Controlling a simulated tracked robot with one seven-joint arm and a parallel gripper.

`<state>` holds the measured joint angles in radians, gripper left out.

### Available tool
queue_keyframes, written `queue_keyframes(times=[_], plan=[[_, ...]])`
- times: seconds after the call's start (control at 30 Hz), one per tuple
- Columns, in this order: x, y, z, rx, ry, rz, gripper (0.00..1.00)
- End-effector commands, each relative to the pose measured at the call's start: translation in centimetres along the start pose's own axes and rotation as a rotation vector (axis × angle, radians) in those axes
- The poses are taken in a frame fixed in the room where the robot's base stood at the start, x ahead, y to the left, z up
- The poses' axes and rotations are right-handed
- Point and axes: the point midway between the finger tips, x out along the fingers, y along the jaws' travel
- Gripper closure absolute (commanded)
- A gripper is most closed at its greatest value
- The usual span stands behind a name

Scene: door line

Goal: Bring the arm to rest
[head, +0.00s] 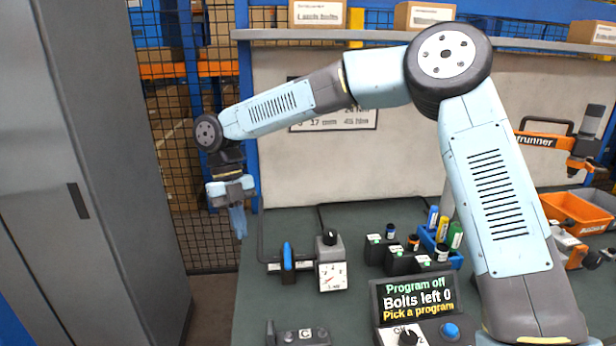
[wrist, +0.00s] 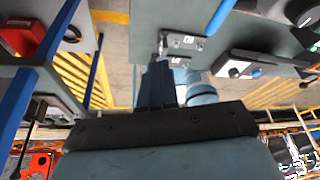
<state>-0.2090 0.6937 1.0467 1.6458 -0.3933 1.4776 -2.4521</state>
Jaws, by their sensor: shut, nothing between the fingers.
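My gripper (head: 238,222) hangs at the end of my arm in the upper left of the head view, pointing down beside the left edge of the green bench. Its blue fingers are together with nothing between them. It is above the bench top and apart from the devices there. My arm arches from the lower right up and over to the left. In the wrist view the fingers (wrist: 158,85) show at the centre, close together, with bench and floor beyond.
The bench (head: 285,225) carries a gauge (head: 332,276), a blue-handled valve (head: 287,257), a display reading "Program off, Bolts left 0" (head: 413,299), small black boxes and orange bins (head: 575,213). A grey cabinet (head: 95,170) stands left. Mesh fencing (head: 180,200) is behind the gap.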

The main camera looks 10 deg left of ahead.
Motion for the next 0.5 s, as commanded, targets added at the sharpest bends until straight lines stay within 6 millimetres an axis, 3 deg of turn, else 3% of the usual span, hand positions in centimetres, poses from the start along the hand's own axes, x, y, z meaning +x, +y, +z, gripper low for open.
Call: queue_keyframes(times=[0.17,0.5], plan=[[-0.4,-2.1,-1.3,0.186,-0.035,-0.031,1.00],[-1.4,-9.1,-5.8,0.804,-0.156,-0.057,1.00]])
